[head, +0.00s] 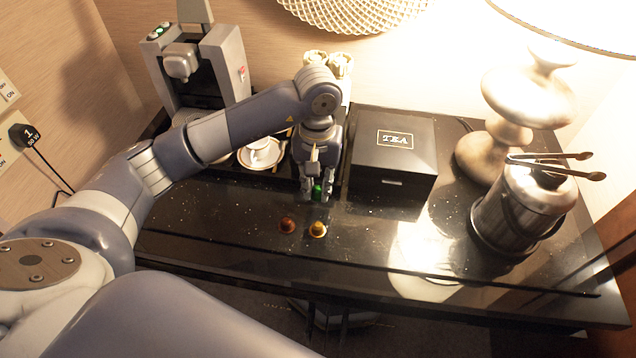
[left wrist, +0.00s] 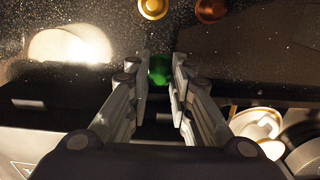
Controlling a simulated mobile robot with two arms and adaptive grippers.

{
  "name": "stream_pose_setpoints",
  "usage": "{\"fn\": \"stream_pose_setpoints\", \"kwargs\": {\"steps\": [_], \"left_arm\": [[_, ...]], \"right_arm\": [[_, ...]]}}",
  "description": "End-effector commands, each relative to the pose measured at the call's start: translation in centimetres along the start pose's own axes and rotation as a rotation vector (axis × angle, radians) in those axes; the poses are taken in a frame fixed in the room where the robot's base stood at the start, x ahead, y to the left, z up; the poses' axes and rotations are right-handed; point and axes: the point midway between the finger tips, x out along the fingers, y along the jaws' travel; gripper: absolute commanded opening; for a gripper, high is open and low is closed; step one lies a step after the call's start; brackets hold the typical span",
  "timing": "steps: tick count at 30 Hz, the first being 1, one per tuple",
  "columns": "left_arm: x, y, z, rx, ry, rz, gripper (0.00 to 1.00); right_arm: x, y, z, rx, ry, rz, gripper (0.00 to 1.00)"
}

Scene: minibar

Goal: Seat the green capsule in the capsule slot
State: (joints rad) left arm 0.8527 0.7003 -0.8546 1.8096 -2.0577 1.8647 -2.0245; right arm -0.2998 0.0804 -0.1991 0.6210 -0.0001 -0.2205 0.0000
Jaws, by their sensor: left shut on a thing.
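In the left wrist view the green capsule (left wrist: 159,69) sits between the two fingertips. The coffee machine (head: 196,70) stands at the back left of the counter, with a green-lit button on top. I cannot make out the capsule slot clearly. My right gripper is not in view.
A brown capsule (head: 287,225) and a gold capsule (head: 318,229) stand on the counter (head: 220,222) just in front of my left gripper. The black tea box (head: 394,158), a lamp (head: 500,150) and an ice bucket (head: 520,210) with tongs stand right.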

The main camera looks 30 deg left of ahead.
Motion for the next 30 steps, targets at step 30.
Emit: {"fn": "stream_pose_setpoints", "kwargs": {"steps": [30], "left_arm": [[3.9, -0.2, -1.0, 0.001, 0.0, 0.0, 0.4]], "right_arm": [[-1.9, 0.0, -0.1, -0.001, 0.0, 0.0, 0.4]]}}
